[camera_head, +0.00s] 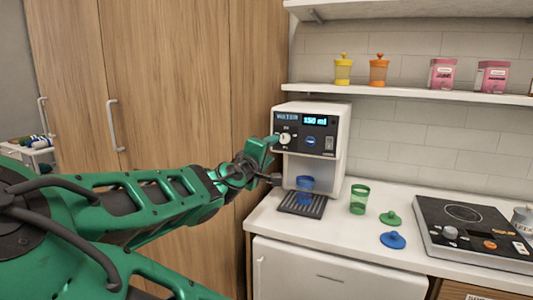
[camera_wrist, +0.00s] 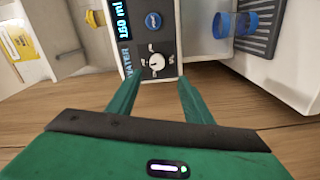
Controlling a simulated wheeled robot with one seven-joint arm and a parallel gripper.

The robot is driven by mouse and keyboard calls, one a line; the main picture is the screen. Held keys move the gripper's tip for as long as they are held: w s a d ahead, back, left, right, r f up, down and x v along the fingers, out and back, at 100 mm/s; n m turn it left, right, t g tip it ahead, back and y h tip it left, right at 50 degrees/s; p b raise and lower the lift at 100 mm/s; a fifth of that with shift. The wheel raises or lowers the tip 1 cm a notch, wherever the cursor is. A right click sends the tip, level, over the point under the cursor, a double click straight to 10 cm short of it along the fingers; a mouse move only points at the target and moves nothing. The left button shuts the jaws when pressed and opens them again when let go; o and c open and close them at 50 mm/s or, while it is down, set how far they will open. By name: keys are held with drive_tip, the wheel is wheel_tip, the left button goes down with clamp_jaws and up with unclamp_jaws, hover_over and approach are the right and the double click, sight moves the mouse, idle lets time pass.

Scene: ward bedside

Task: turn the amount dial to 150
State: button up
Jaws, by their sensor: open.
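The white water machine (camera_head: 340,140) stands on the counter with a dark front panel. Its lit display (camera_head: 315,120) appears to read 150 ml; it also shows, sideways, in the wrist view (camera_wrist: 122,20). The white amount dial (camera_wrist: 156,60) sits on the panel below the word WATER, with small marks around it; it also shows in the head view (camera_head: 285,138). My gripper (camera_wrist: 158,82) is open and empty, its two green fingers spread either side of the dial's line. The fingertips appear short of the dial; the exact gap is unclear. In the head view my gripper (camera_head: 272,142) is close to the panel's left side.
A blue cup (camera_head: 305,185) stands on the drip tray (camera_head: 301,210). A blue button (camera_wrist: 153,20) is beside the dial. A green cup (camera_head: 359,198), green lid (camera_head: 390,218), blue lid (camera_head: 393,240) and hot plate (camera_head: 470,228) are to the right. Wooden cupboards (camera_head: 180,90) stand left.

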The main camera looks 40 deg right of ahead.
idle(0.3)
drive_tip(key=m+g+y, duration=0.3)
drive_tip(key=m+g, duration=0.1)
drive_tip(key=m, duration=0.8)
approach(283, 139)
drive_tip(key=x, duration=0.8)
drive_tip(key=shift+d+f, duration=0.1)
drive_tip(key=shift+d, duration=0.05)
idle(0.5)
drive_tip(key=c, duration=1.1)
